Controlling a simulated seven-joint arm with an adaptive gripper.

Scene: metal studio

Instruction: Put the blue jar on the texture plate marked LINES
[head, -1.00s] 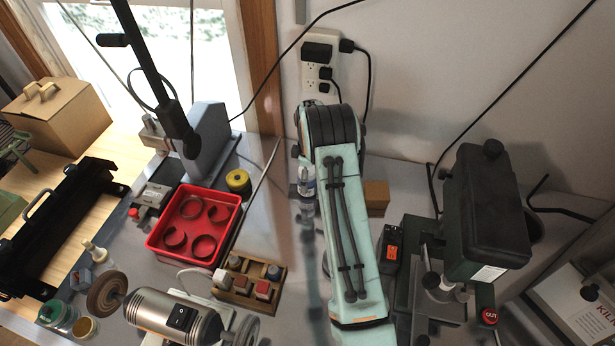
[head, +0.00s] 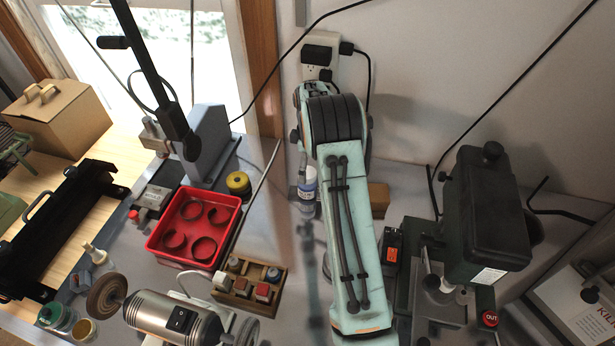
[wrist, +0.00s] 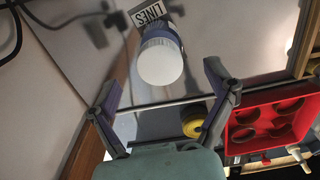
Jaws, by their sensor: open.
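The blue jar (wrist: 162,60) has a white lid and a blue body, and shows lid-first in the wrist view. In the head view the jar (head: 308,186) stands upright on the bench, partly hidden by my arm. A white label reading LINES (wrist: 149,11) lies right beside the jar's far side in the wrist view. The plate's outline is unclear, so I cannot tell how much of it is under the jar. My gripper (wrist: 160,77) is open, its fingers spread to either side of the jar's lid, with gaps on both sides. In the head view my arm hides the gripper.
A yellow roll (head: 238,183) and a red tray with rings (head: 236,222) are left of the jar. A wooden block holder (head: 243,297) is nearer. A wooden block (head: 378,197) and a dark green machine (head: 484,215) are to the right. The wall is close behind.

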